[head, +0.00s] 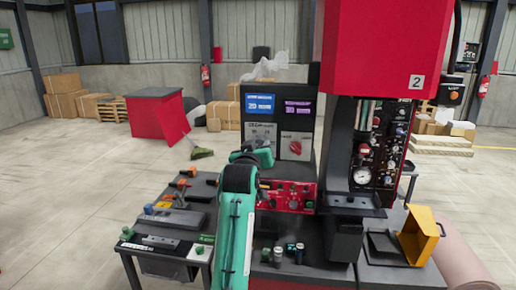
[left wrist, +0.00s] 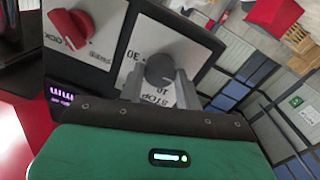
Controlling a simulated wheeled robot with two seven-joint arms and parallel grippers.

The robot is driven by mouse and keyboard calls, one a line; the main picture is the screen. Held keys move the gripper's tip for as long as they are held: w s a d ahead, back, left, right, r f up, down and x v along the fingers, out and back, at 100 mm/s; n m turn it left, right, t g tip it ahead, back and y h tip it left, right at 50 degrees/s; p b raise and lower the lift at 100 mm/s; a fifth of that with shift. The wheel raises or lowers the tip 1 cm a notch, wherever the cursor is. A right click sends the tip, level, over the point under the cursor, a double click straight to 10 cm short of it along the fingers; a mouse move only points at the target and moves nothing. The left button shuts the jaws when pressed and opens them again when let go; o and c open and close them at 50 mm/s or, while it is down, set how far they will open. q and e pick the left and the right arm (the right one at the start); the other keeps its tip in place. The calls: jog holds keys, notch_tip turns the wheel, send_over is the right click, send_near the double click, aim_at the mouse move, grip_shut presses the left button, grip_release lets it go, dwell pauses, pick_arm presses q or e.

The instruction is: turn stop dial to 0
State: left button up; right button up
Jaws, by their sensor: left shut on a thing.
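The stop dial (left wrist: 160,67) is a dark round knob on a white plate (left wrist: 148,45) marked STOP, 10 and 30. My left gripper (left wrist: 159,80) has one grey finger on each side of the dial and is shut on it. The dial's exact pointer direction cannot be told. In the head view my green left arm reaches up to the control panel, and the left gripper (head: 262,153) covers the dial there. My right gripper is not in view.
A red knob (left wrist: 70,28) on a white lock plate sits beside the stop dial; it also shows in the head view (head: 295,147). Two lit displays (head: 261,103) are above. A red press (head: 375,45) stands right. A yellow bin (head: 425,235) is at front right.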

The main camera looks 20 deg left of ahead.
pick_arm(q)
jog(key=shift+f, duration=0.15)
jog(key=o, duration=1)
jog(key=b+v, duration=0.4)
jog(key=v, duration=0.9)
jog(key=shift+s+d, duration=0.15)
jog(key=shift+s, duration=0.2)
